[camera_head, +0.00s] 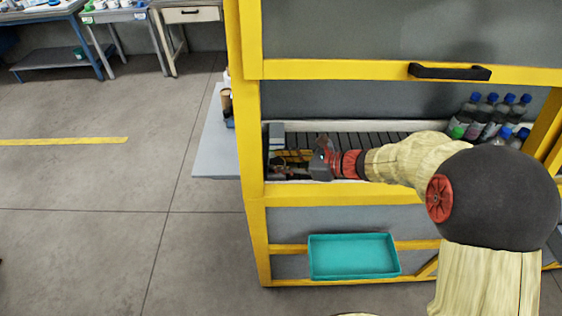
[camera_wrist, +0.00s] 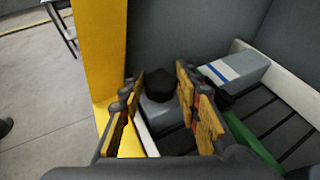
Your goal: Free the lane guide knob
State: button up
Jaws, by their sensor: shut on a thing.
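The lane guide knob (camera_wrist: 158,89) is dark and rounded and sits on a grey block in the wrist view. My gripper (camera_wrist: 160,76) has its yellow-padded fingers on either side of it, shut on the knob. A green lane guide rail (camera_wrist: 248,139) runs along the dark slatted conveyor, to the right of the fingers. In the head view my gripper (camera_head: 287,168) reaches inside the yellow-framed machine, at the left end of the conveyor (camera_head: 382,138). The knob is too small and covered to make out there.
A yellow post (camera_wrist: 100,60) stands close to the left of my gripper. Several blue-capped bottles (camera_head: 480,115) stand at the conveyor's right end. A teal tray (camera_head: 353,257) is below. A raised panel with a black handle (camera_head: 449,72) is above.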

jog(key=shift+g, duration=0.3)
jog(key=shift+c, duration=0.2)
jog(key=n+g+p, duration=0.2)
jog(key=n+g+y+p, duration=0.1)
jog(key=n+g, duration=0.1)
jog(key=shift+w+d+p, duration=0.1)
jog(key=shift+w+p, duration=0.2)
jog(key=shift+p, duration=0.05)
jog(key=shift+w+n+g+p, duration=0.2)
jog(key=shift+n+g+p, duration=0.95)
jog(key=shift+n+g, duration=0.9)
jog(key=shift+g, duration=0.25)
jog(key=o, duration=1.2)
jog(key=shift+m, duration=0.25)
